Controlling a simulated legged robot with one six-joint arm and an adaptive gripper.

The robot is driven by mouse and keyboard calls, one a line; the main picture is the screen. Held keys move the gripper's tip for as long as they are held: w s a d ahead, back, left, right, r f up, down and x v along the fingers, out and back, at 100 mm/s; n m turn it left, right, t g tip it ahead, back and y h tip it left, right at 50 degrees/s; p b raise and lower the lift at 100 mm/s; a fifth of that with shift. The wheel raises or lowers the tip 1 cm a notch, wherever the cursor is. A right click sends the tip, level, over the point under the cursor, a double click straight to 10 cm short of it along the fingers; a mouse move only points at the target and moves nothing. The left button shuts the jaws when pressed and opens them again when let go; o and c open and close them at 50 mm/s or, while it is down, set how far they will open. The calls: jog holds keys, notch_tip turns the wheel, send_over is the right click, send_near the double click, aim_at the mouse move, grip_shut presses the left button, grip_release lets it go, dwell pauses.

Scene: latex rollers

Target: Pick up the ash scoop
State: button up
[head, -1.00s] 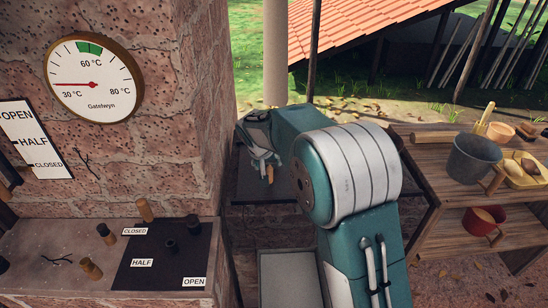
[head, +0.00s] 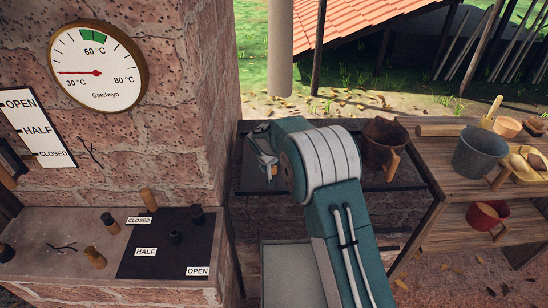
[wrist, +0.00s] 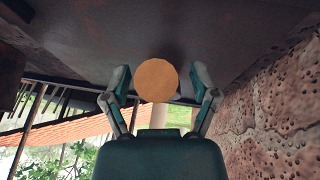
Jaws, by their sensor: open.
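A round wooden end (wrist: 156,80), seemingly the ash scoop's handle end-on, shows between the two fingers of my gripper (wrist: 158,88) in the wrist view. The fingers are open, one on each side, and I cannot tell whether they touch it. In the head view my gripper (head: 266,163) is low over the dark shelf beside the brick pillar, with a small piece of the wooden handle (head: 273,174) showing at its fingers. The rest of the scoop is hidden in both views.
A dark brown pot with a wooden handle (head: 385,142) stands on the dark shelf (head: 408,178), right of my arm. A grey bucket (head: 478,152) and a red mug (head: 484,215) are on the wooden rack. The brick pillar (head: 190,120) is close on the left.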

grip_shut()
jog(key=shift+r, duration=0.1)
dwell(0.3)
